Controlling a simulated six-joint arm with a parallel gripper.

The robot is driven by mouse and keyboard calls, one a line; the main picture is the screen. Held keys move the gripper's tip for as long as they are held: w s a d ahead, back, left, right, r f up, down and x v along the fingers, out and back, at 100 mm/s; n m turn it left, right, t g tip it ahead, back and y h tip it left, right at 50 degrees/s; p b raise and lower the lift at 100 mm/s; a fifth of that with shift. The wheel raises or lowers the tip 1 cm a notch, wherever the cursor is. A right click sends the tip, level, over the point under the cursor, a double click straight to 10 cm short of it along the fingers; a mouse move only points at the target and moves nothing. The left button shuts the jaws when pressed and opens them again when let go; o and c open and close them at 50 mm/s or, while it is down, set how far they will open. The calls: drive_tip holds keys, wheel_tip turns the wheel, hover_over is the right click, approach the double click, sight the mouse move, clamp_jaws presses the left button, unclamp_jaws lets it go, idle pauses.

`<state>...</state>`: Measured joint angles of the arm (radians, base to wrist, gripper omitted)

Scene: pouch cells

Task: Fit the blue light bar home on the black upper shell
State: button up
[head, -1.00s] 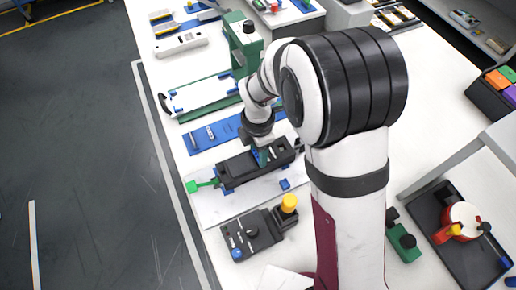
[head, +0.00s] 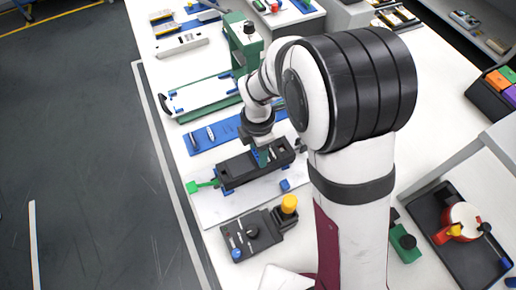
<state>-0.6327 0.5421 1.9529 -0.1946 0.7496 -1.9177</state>
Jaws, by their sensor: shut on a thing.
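The black upper shell (head: 238,169) lies in the blue-cornered fixture on a pale base plate (head: 215,211) left of my arm. My gripper (head: 261,160) points down at the middle of the shell, its green fingers at or just above the shell's top. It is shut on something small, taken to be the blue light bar. The bar cannot be made out clearly between the fingers, and I cannot tell whether it touches or is seated in the shell. A small pale piece shows on the shell beside the fingers.
A green toggle clamp (head: 203,185) stands at the shell's left end. A black control box (head: 250,233) with a yellow knob (head: 289,203) is in front. A blue mat (head: 228,129) with small parts lies behind. A green press frame (head: 243,45) stands farther back.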

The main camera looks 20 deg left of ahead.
drive_tip(key=shift+f, duration=0.4)
idle(0.8)
drive_tip(key=shift+r, duration=0.4)
drive_tip(key=shift+f, duration=0.45)
drive_tip(key=o, duration=1.4)
drive_tip(key=shift+c, duration=0.2)
drive_tip(key=shift+r, duration=0.1)
wheel_tip(320, 180, up, 16)
drive_tip(key=shift+f, duration=0.2)
